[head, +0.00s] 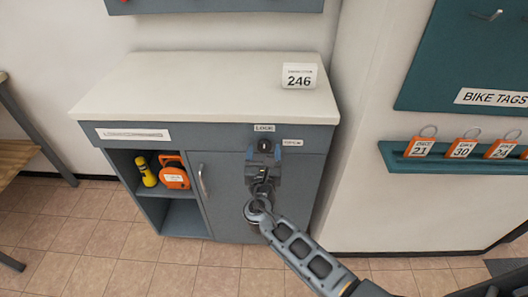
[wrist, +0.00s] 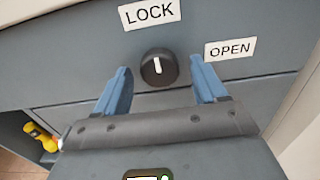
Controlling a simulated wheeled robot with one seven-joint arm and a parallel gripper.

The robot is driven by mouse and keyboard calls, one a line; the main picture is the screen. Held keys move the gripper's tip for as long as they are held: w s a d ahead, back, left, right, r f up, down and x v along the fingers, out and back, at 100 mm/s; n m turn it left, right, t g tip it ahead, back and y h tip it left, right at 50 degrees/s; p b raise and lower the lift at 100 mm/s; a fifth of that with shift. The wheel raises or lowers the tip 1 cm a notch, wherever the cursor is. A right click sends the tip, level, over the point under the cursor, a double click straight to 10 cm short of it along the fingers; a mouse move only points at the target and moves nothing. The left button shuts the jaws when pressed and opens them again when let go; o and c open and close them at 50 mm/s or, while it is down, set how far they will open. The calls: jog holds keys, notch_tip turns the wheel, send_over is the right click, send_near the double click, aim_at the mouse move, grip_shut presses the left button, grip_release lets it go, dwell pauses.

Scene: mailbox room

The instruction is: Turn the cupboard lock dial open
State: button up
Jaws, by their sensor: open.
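The lock dial (wrist: 159,68) is a round black knob with a white pointer line, on the grey front of the cupboard (head: 200,136). In the wrist view its pointer stands nearly straight up, toward the LOCK label (wrist: 150,13). The OPEN label (wrist: 230,49) is to the right of the dial. In the head view the dial (head: 264,145) shows just above my gripper (head: 262,158). My gripper also shows in the wrist view (wrist: 162,82), with its two blue fingers apart, one on each side of the dial.
The white cupboard top (head: 210,85) carries a sign reading 246 (head: 299,76). A door handle (head: 203,179) is left of my arm. An open shelf holds a yellow flashlight (head: 145,171) and an orange item (head: 173,171).

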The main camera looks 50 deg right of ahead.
jog(key=c, duration=1)
jog(key=shift+c, duration=0.2)
jog(key=shift+m+b, duration=0.3)
jog(key=m+b, duration=0.3)
jog(key=shift+f, duration=0.15)
jog(key=m+b, duration=0.5)
jog(key=shift+w+m, duration=0.1)
jog(key=shift+m, duration=0.3)
jog(key=m+b, duration=0.4)
jog(key=m, duration=0.1)
jog(key=shift+b, duration=0.35)
jog(key=shift+r+m+b, duration=0.2)
jog(key=shift+m+b, duration=1.1)
jog(key=shift+m, duration=0.4)
